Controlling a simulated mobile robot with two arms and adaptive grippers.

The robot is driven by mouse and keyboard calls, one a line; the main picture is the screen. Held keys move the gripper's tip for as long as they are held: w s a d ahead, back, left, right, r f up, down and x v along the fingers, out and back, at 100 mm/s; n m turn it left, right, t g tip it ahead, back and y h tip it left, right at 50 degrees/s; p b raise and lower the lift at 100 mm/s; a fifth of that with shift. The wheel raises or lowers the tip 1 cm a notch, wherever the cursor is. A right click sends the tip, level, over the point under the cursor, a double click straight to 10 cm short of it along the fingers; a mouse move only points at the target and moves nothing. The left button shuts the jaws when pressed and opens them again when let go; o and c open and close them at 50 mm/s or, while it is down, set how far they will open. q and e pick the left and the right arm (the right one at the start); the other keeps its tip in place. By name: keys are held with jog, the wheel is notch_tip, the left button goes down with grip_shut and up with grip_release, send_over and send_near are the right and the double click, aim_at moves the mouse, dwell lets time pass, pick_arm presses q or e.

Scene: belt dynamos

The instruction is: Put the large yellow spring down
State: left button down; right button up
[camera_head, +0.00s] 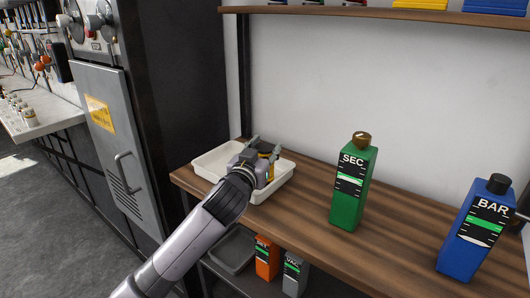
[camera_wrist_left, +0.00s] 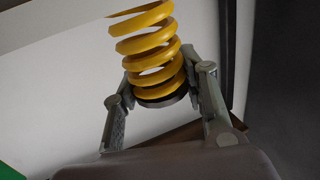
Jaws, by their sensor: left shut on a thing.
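The large yellow spring (camera_wrist_left: 146,45) fills the upper middle of the left wrist view, with a dark end cap at its near end. My left gripper (camera_wrist_left: 160,92) has a finger on each side of that end and is shut on the spring. In the head view my left gripper (camera_head: 266,150) is over the white tray (camera_head: 208,160) on the wooden shelf. There the gripper hides most of the spring, and I cannot tell whether the spring touches the tray.
A green bottle marked SEC (camera_head: 349,205) stands right of the tray, and a blue bottle marked BAR (camera_head: 470,245) farther right. Orange (camera_head: 266,262) and grey (camera_head: 294,277) bottles sit on a lower level. A grey cabinet (camera_head: 115,140) stands left. Bare shelf (camera_head: 300,215) lies between tray and green bottle.

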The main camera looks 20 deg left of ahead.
jog(key=shift+r, duration=0.15)
pick_arm(q)
jog(key=c, duration=1.4)
grip_release()
jog(key=shift+f, duration=0.15)
jog(key=o, duration=0.4)
jog(key=shift+o, duration=0.2)
pick_arm(e)
jog(key=shift+r, duration=0.1)
pick_arm(q)
jog(key=s, duration=1.2)
jog(key=shift+a+p, duration=0.2)
jog(key=shift+p, duration=0.25)
pick_arm(e)
jog(key=f, duration=0.3)
jog(key=shift+s, duration=0.2)
